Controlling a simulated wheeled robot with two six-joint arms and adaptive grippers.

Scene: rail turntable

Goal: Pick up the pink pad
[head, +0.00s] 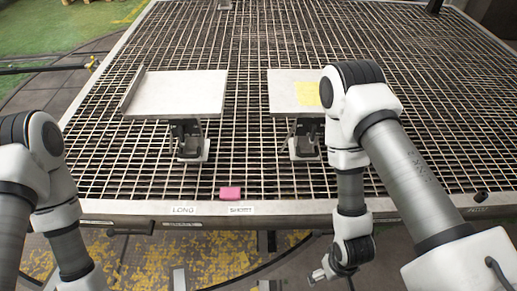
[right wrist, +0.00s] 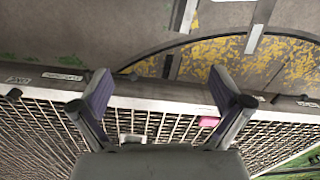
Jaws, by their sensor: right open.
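The pink pad (head: 230,193) is a small block lying on the metal grating close to the front edge, just above the SHORT label. It also shows in the right wrist view (right wrist: 208,122), partly behind one finger, right of the middle of the jaw gap. My right gripper (head: 325,272) hangs in front of the grating's edge, right of the pad and apart from it. In the right wrist view its jaws (right wrist: 163,95) are spread with nothing between them. My left arm comes in at the lower left; its gripper is out of the picture.
Two raised grey plates stand on the grating behind the pad: a left plate (head: 178,95) with an upright side lip, and a right plate (head: 285,92) with a yellow patch (head: 307,93). LONG (head: 183,210) and SHORT (head: 241,210) labels mark the front rim. The grating around the pad is clear.

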